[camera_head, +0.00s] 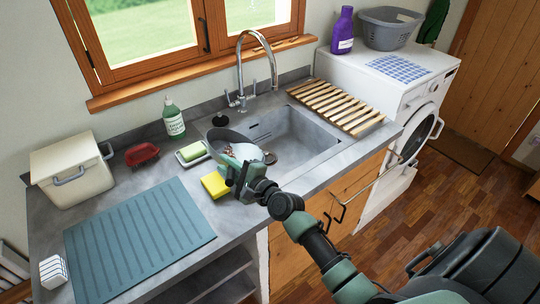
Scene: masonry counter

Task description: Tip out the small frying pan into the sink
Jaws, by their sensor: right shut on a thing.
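The small frying pan (224,136) is dark and round and sits at the left part of the grey sink (299,162). It looks tilted, but its exact angle is hard to tell. Small pale and brownish bits show at the pan, too small to name. My right gripper (236,172) is at the sink's front left edge, shut on the pan's handle, which the jaws mostly hide. My left gripper is not in view.
A yellow sponge (214,185) lies close beside my right gripper. A soap dish (192,153), a green bottle (174,120) and a red object (142,154) stand left of the sink. The tap (240,75) rises behind it; a wooden rack (336,104) lies at right.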

